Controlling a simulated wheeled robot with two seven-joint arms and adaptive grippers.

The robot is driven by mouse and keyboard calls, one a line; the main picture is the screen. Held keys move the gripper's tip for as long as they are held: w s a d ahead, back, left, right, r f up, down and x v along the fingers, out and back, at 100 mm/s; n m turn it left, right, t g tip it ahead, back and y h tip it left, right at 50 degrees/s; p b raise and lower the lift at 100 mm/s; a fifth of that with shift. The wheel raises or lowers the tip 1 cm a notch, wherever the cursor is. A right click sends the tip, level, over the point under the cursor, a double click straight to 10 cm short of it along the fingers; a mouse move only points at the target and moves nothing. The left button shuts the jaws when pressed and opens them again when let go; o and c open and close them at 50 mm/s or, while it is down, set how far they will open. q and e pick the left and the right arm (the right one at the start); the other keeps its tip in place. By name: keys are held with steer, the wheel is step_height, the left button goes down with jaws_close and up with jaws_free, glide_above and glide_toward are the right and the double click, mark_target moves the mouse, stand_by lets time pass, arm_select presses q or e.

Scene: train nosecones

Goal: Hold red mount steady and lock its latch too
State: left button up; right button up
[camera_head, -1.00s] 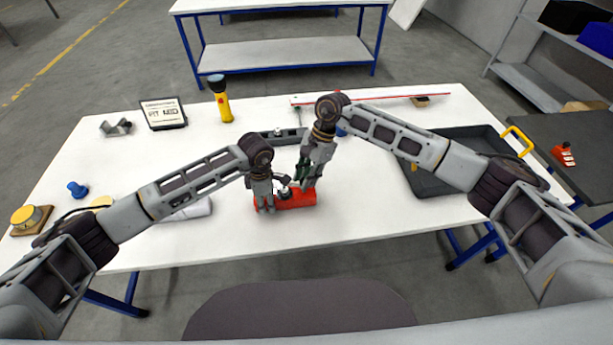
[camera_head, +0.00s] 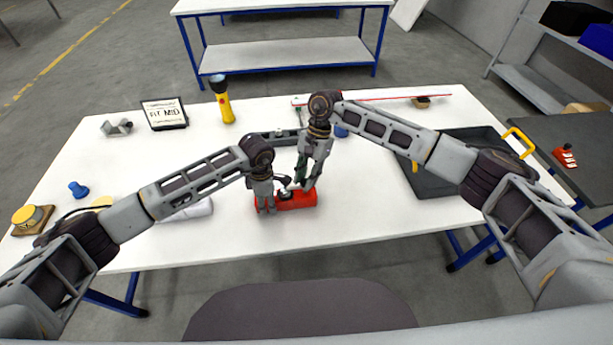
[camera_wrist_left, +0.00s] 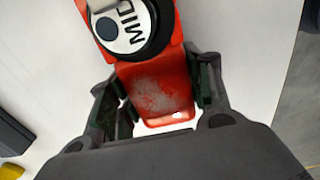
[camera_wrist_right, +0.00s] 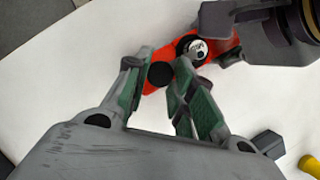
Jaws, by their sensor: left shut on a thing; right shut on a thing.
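The red mount (camera_head: 298,200) lies near the table's front edge, in the middle. A black-rimmed round piece with a white face marked "MID" (camera_wrist_left: 128,27) sits on it. My left gripper (camera_head: 266,206) is shut on the red mount's end (camera_wrist_left: 158,92), with one finger on each side in the left wrist view. My right gripper (camera_head: 303,184) reaches down to the mount's other end. Its fingers are shut on a black round knob (camera_wrist_right: 160,75), seemingly the mount's latch; how far the latch is turned cannot be told.
Behind the mount lies a grey bar (camera_head: 284,138). A sign reading "FIT MID" (camera_head: 165,114) and a yellow flashlight (camera_head: 226,108) stand at the back left. A dark tray (camera_head: 440,182) is at the right. A blue knob (camera_head: 77,189) and a yellow button (camera_head: 27,215) are at the left.

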steer(key=o, duration=1)
steer(key=shift+o, duration=0.2)
steer(key=shift+r, duration=0.15)
steer(key=v, duration=1.1)
steer(key=shift+w+r, duration=0.2)
steer(key=shift+r, duration=0.1)
steer(key=shift+d, duration=0.1)
arm_select(q)
steer(key=o, duration=1.2)
steer(key=shift+r, duration=6)
